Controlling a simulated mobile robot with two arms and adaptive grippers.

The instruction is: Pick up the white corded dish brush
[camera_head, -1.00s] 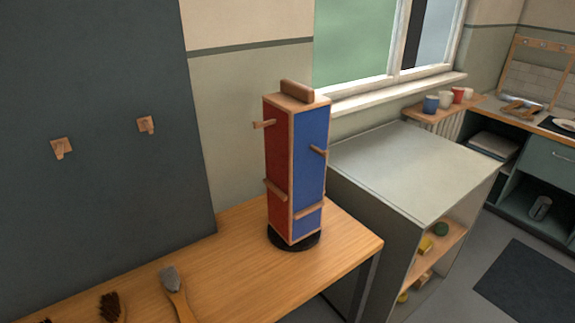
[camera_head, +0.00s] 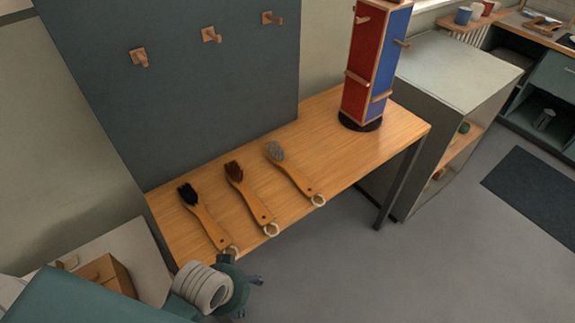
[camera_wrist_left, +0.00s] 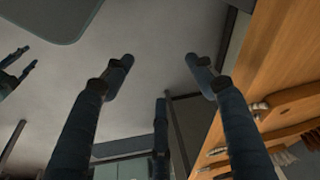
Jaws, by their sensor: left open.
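Three wooden brushes lie side by side on the wooden table. The brush with whitish-grey bristles (camera_head: 293,172) is rightmost in the head view, its handle towards the front edge and a pale cord loop at its end. The middle brush (camera_head: 250,199) has brown bristles and the left one (camera_head: 208,219) black; both have pale loops. My left gripper (camera_head: 248,296) is open and empty, off the table's front edge and nearest the black brush's handle. Its spread fingers show in the left wrist view (camera_wrist_left: 160,72), brushes at the right. Dark fingers (camera_wrist_left: 16,72) at that view's left edge may be my right gripper.
The wooden table (camera_head: 330,128) has clear room right of the brushes. A red and blue pegged tower (camera_head: 376,65) stands at its far right end. A dark panel (camera_head: 190,90) with wooden hooks rises behind. A grey cabinet (camera_head: 455,75) stands beyond the table.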

